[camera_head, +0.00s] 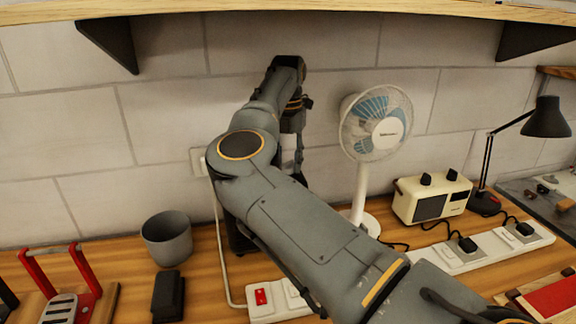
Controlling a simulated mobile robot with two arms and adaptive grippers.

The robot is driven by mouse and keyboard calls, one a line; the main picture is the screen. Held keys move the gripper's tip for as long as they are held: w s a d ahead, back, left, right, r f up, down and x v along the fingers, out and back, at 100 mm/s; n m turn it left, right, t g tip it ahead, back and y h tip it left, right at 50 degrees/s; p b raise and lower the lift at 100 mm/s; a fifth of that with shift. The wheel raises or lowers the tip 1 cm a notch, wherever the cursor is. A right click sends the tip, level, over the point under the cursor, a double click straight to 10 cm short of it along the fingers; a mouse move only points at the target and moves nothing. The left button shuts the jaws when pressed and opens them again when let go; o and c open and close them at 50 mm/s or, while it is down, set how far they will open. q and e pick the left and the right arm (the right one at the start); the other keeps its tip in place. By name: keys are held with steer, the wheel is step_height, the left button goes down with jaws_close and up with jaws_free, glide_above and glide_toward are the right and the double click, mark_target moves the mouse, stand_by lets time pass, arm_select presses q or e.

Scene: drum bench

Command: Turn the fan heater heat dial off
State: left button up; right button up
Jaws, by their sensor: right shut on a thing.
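My right arm reaches in from the lower right and bends over the bench towards the wall. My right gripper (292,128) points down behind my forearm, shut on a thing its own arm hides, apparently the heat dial. The fan heater is mostly or wholly hidden behind my arm. A dark part (238,240) shows just left of my arm on the bench, and I cannot tell whether it belongs to the heater. The dial's setting cannot be seen. My left gripper is not in view.
A white desk fan (376,125) stands right of my arm, with a cream radio (431,198) and a black lamp (545,118) beyond. Power strips (485,252) lie in front. A grey cup (167,238) and red rack (85,275) stand left. A shelf (350,8) hangs above.

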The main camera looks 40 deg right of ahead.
mark_target(288, 162)
steer(key=n+b, duration=0.2)
steer(key=n, duration=0.3)
steer(key=shift+f+n, duration=0.1)
steer(key=shift+n, duration=0.2)
steer(key=n+b, duration=0.1)
steer(key=n, duration=0.3)
steer(key=shift+n+b, duration=0.35)
steer(key=shift+n, duration=0.05)
steer(key=o, duration=1.2)
steer(key=shift+c, duration=0.2)
steer(key=shift+r, duration=0.35)
step_height(288, 162, up, 7)
